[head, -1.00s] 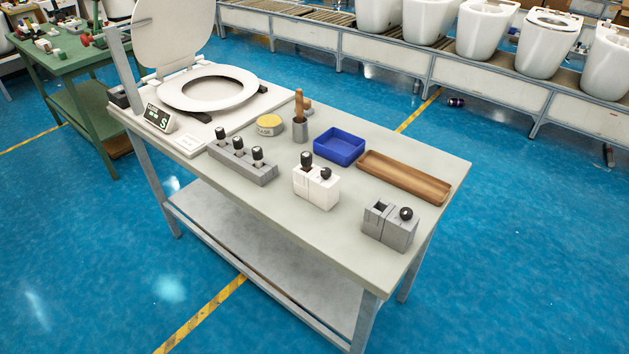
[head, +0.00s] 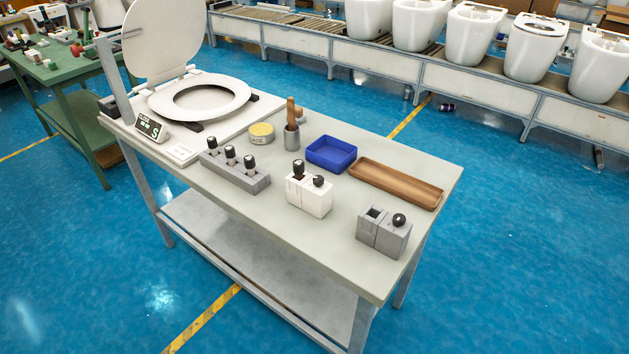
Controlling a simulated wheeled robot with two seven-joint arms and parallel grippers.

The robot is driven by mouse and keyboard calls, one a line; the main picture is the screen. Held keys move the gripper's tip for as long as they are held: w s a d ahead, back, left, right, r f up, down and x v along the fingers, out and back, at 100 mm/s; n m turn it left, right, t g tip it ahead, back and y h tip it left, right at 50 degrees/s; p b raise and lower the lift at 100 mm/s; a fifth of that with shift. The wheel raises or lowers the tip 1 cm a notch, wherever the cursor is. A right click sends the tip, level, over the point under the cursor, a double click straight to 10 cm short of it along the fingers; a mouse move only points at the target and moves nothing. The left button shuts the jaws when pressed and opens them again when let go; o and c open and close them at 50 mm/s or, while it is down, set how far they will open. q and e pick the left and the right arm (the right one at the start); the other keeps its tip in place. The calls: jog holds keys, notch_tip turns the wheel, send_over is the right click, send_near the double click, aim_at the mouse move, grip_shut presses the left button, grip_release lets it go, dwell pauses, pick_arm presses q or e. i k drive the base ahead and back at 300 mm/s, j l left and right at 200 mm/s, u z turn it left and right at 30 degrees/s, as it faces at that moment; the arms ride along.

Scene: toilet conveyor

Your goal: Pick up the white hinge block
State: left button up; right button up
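The white hinge block (head: 308,198) stands on the grey worktable (head: 285,229), near its front edge and right of the middle. It is a pale block with two dark-topped pieces sticking up from it. It stands apart from its neighbours, and nothing touches it. Neither of my grippers shows in the head view.
A grey block with several black knobs (head: 234,176) stands to its left, another grey block (head: 384,238) to its right. Behind are a blue tray (head: 331,154), a wooden tray (head: 396,185), a cup with a wooden handle (head: 291,136), a yellow-topped tin (head: 261,133) and a toilet seat (head: 205,97).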

aim_at(317, 202)
jog(key=l, duration=0.6)
jog(key=k+l, duration=0.1)
jog(key=l, duration=0.45)
jog(key=l+u, duration=0.1)
jog(key=l, duration=0.5)
jog(key=k+l, duration=0.15)
jog(key=l, duration=0.4)
